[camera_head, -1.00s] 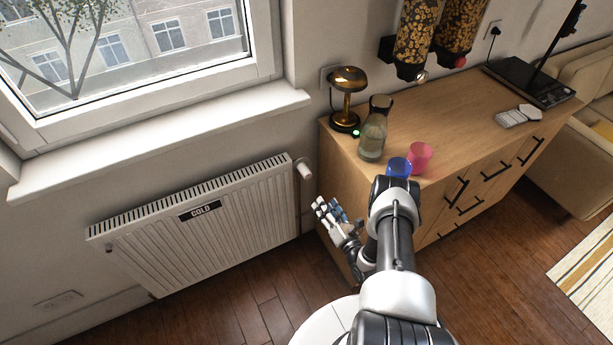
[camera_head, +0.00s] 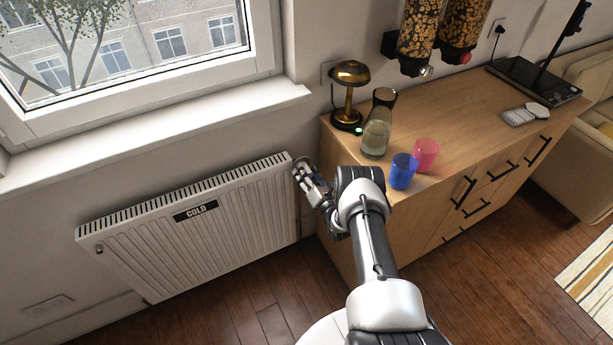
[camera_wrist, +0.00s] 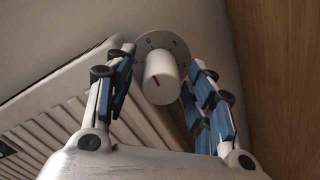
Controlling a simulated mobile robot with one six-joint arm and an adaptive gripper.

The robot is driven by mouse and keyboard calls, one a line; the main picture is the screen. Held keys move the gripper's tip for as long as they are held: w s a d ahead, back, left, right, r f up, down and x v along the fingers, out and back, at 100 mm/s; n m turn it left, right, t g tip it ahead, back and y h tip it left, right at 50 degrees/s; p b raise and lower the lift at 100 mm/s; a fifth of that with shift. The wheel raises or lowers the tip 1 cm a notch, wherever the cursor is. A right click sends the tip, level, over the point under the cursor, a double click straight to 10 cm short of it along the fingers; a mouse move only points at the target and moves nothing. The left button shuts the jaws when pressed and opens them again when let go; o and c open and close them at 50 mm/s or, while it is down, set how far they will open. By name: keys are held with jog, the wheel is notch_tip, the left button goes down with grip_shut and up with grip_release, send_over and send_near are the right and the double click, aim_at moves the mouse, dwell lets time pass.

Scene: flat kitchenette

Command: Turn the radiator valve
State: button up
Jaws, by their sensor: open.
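The white radiator (camera_head: 200,228) hangs under the window and bears a dark sign reading COLD (camera_head: 195,211). My gripper (camera_head: 302,170) is at the radiator's upper right corner. In the wrist view my gripper (camera_wrist: 163,82) is open, with one blue-padded finger on each side of the knob. Gaps show between knob and fingers; I see no contact.
The wooden cabinet (camera_head: 345,205) stands close to the right of my gripper. On it are a brass lamp (camera_head: 350,85), a glass carafe (camera_head: 376,135), a blue cup (camera_head: 402,172) and a pink cup (camera_head: 426,154). The window sill (camera_head: 160,130) juts out above the radiator.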

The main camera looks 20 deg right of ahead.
jog(key=shift+c, duration=0.2)
jog(key=c, duration=1)
jog(key=shift+c, duration=0.2)
